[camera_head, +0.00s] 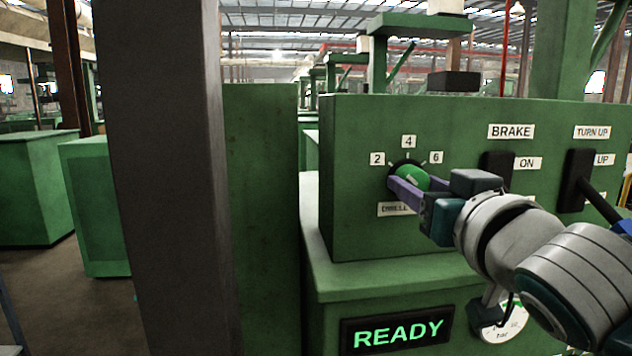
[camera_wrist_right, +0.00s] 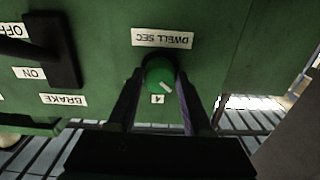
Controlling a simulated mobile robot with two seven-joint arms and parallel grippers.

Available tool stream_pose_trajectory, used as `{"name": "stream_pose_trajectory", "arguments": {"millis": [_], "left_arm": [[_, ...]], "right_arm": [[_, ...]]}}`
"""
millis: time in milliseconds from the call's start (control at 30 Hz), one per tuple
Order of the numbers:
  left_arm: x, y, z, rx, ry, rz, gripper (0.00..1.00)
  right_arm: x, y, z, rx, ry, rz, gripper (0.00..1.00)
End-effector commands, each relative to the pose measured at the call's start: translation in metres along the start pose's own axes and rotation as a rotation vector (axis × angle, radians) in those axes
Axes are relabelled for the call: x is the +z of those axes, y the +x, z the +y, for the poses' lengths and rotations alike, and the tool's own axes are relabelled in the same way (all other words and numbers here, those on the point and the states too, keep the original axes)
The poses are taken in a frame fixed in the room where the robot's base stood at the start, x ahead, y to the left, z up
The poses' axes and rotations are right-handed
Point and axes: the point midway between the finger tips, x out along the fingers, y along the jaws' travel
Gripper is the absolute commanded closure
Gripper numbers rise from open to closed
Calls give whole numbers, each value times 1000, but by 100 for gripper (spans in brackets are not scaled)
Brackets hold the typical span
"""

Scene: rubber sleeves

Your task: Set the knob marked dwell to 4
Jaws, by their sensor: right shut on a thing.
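The round green dwell knob (camera_head: 408,174) sits on the green control box, with number plates 2 (camera_head: 377,159), 4 (camera_head: 409,141) and 6 (camera_head: 436,157) around its top. My right gripper (camera_head: 405,187) is shut on the knob, its purple fingers on either side. In the right wrist view, which is upside down, the knob (camera_wrist_right: 157,72) sits between the fingers (camera_wrist_right: 158,82), under the DWELL SEC plate (camera_wrist_right: 163,38). Its white mark lies to the side of the 4 plate (camera_wrist_right: 157,99), seemingly toward the 2 side. The 2 and 6 plates are hidden there. My left gripper is out of view.
The black brake lever (camera_head: 496,170) and turn-up lever (camera_head: 580,180) stand right of the knob. A display (camera_head: 397,333) reading READY and a round gauge (camera_head: 503,322) are below. A dark post (camera_head: 165,170) stands at left.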

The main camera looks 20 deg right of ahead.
Motion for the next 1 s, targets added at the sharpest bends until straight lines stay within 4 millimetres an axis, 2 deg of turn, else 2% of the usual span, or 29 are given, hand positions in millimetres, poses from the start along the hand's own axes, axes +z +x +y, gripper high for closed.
{"name": "stream_pose_trajectory", "arguments": {"millis": [267,700,1000], "left_arm": [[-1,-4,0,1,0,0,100],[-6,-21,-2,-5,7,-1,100],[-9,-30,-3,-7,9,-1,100]], "right_arm": [[-1,0,0,2,151,0,100],[-2,0,0,1,537,0,100],[-1,0,0,1,738,0,100]]}}
